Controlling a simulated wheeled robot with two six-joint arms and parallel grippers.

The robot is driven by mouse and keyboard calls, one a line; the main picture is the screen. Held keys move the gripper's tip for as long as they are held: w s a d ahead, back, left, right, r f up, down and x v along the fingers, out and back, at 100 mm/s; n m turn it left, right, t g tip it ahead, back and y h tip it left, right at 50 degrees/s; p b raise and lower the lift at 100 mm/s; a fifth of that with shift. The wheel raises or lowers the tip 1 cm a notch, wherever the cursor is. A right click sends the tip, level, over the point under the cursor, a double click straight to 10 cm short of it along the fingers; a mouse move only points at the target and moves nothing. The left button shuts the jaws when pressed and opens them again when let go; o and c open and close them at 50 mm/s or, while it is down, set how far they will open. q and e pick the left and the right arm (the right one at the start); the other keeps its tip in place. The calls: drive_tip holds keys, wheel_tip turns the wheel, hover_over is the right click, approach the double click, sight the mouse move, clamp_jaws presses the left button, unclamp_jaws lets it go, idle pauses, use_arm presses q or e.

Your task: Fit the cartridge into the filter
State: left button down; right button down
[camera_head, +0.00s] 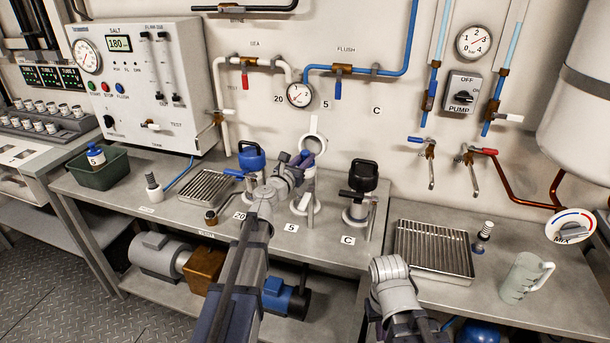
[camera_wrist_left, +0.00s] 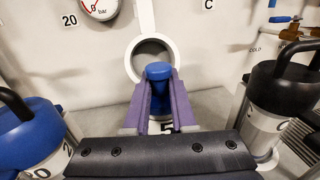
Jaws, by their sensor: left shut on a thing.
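My left gripper (camera_head: 306,159) is over the middle filter position, by the label 5 (camera_head: 291,228). Its purple fingers (camera_wrist_left: 160,100) are shut on a narrow blue-topped piece (camera_wrist_left: 158,73), which looks like the cartridge. In the head view the fingers mostly cover it. A pale upright part (camera_head: 308,186) shows below the fingers over the middle filter's base (camera_head: 304,207); I cannot tell whether the piece is inside it or above it. The blue-lidded filter (camera_head: 251,158) stands to the left, the black-lidded filter (camera_head: 363,178) to the right.
A white ring on a bar (camera_wrist_left: 151,58) is on the wall behind the held piece. Another slatted tray (camera_head: 434,248) and a jug (camera_head: 524,278) are at the right.

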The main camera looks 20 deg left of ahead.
use_arm(q)
drive_tip(key=shift+f+b, duration=2)
drive_tip(key=shift+f, duration=0.2)
drive_tip(key=shift+f, duration=0.15)
drive_tip(key=c, duration=0.7)
unclamp_jaws()
drive_tip(key=shift+c, duration=0.2)
drive_tip(key=shift+r, duration=0.3)
drive_tip(key=s+a, duration=0.2)
drive_tip(key=s, duration=0.9)
drive_tip(key=shift+s+a+f, duration=0.15)
drive_tip(key=shift+s, duration=0.25)
